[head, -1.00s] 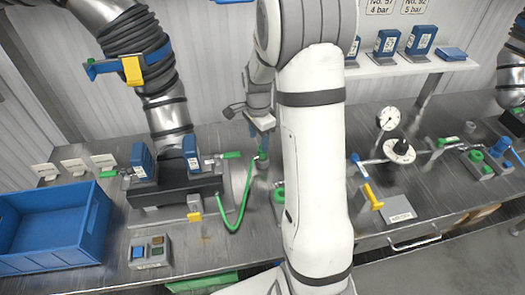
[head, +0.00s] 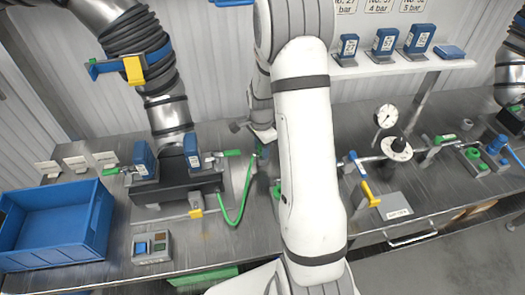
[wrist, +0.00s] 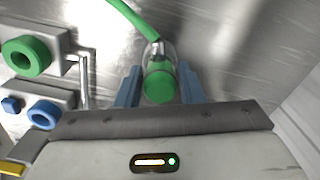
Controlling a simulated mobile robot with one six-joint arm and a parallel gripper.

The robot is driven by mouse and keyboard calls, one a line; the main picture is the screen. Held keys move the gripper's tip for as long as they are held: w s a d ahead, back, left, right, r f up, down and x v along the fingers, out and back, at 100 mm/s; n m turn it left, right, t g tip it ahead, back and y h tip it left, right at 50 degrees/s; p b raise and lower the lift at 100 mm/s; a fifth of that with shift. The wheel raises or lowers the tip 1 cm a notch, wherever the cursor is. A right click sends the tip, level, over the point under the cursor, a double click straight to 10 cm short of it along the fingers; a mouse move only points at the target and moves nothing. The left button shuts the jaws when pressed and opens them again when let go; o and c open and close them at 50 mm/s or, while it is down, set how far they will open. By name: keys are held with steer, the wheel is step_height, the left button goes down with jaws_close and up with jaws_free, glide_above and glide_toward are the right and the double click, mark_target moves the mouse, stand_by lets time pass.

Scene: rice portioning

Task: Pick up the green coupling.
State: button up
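The green coupling (wrist: 160,86) shows end-on in the wrist view, with the green hose (wrist: 126,14) running from it to the upper left. My gripper (wrist: 161,80) has its two blue fingers apart, one on each side of the coupling. Only thin gaps show beside it, and I cannot tell whether either finger touches. In the head view the coupling (head: 259,151) stands upright at the hose's end, just left of my white arm. My gripper (head: 263,135) is right above it there, and its fingers are hard to make out. The coupling's lower part is unclear.
A blue crate (head: 50,262) stands at the left of the metal bench. A dark block with blue tags (head: 175,183) is beside the hose. Fittings with green and blue rings (wrist: 27,57) lie left of my gripper. A gauge and valve pipe (head: 397,149) stand to the right.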

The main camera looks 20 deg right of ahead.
steer(key=c, duration=0.7)
step_height(320, 180, up, 10)
steer(key=shift+r+b, duration=0.15)
steer(key=shift+b, duration=0.75)
